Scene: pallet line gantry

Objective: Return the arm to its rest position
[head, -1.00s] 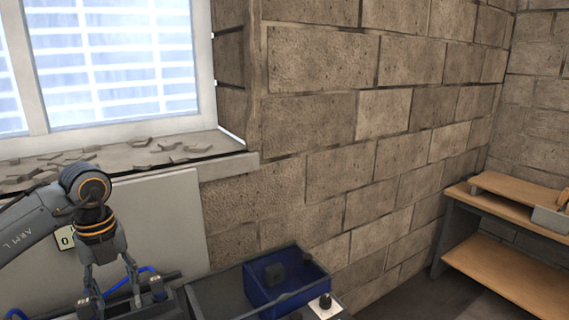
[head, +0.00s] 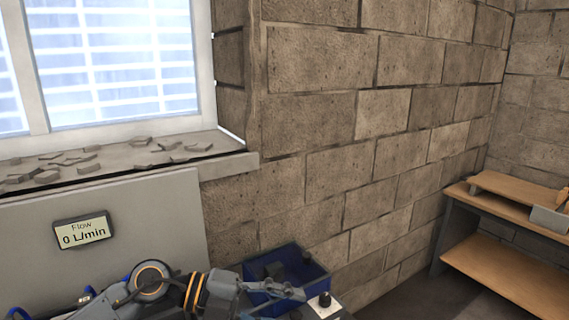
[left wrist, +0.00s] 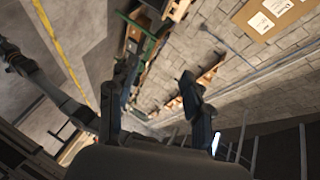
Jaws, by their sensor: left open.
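My left arm lies low along the bottom of the head view. Its gripper (head: 275,302) points right, in front of the blue bin (head: 308,266), and hides part of it. The fingers are apart with nothing between them. In the left wrist view the left gripper (left wrist: 158,80) also shows open and empty, with floor and wall beyond it. My right gripper is not in the head view, and I cannot make it out in the left wrist view.
A flow display (head: 83,232) reading 0 L/min is on a pale panel (head: 160,215) below the window. Stone pieces lie on the sill (head: 110,160). A wooden shelf unit (head: 510,260) stands at right.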

